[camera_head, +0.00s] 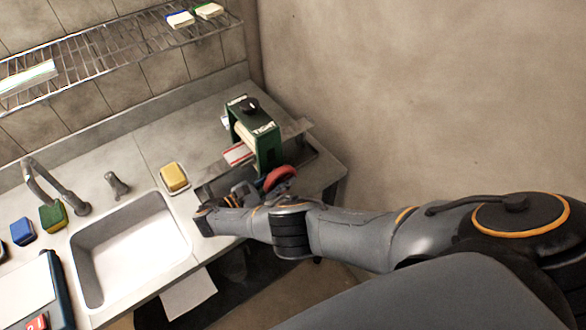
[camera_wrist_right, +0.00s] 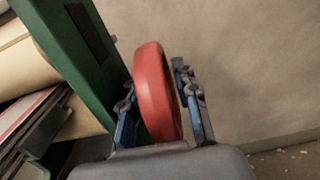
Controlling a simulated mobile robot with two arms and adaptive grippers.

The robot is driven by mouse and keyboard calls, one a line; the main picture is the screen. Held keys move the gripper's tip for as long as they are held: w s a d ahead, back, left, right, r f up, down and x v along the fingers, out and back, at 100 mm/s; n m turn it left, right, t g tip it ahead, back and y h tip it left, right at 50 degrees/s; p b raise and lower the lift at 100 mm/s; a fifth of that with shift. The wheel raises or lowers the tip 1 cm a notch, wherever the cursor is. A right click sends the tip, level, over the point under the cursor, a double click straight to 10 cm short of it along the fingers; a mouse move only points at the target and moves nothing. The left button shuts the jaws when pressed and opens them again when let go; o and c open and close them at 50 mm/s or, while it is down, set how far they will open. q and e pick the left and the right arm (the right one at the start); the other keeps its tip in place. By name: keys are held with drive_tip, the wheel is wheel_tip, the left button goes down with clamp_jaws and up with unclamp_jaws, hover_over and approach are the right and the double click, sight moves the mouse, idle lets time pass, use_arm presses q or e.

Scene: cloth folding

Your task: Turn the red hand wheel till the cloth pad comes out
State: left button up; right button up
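The red hand wheel (camera_head: 281,176) is on the near side of a green-framed roller press (camera_head: 268,148), which carries a "TIGHT" label and a black knob on top. In the right wrist view the wheel (camera_wrist_right: 155,92) stands edge-on beside the green frame (camera_wrist_right: 82,60). My right gripper (camera_wrist_right: 158,88) has one finger on each side of the wheel's rim, close against it. A flat white-and-red piece, seemingly the cloth pad (camera_head: 237,154), lies at the press's left side; it also shows beside the cream roller (camera_wrist_right: 32,112). My left gripper is out of view.
A sink (camera_head: 130,245) with a faucet is left of the press. A yellow sponge (camera_head: 174,178) lies between them; a green-and-yellow one (camera_head: 53,215) and a blue one (camera_head: 22,231) lie further left. A wire rack (camera_head: 120,42) hangs above. The wall closes off the right.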

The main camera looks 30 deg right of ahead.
drive_tip(key=shift+a+r, duration=0.15)
drive_tip(key=shift+a, duration=0.25)
drive_tip(key=shift+c, duration=0.4)
drive_tip(key=shift+d, duration=0.1)
clamp_jaws()
drive_tip(key=shift+r+p, duration=0.2)
drive_tip(key=shift+p, duration=0.45)
drive_tip(key=y+p, duration=0.2)
drive_tip(key=p, duration=0.1)
drive_tip(key=shift+s+d, duration=0.1)
drive_tip(key=shift+d, duration=0.1)
drive_tip(key=shift+f+y, duration=0.2)
drive_tip(key=shift+y, duration=0.6)
drive_tip(key=shift+d+y+p, duration=0.15)
drive_tip(key=shift+y+p, duration=0.35)
drive_tip(key=shift+y, duration=0.6)
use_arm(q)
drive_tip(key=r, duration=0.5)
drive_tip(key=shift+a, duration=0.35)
use_arm(e)
drive_tip(key=shift+f+y, duration=0.15)
drive_tip(key=shift+y, duration=0.35)
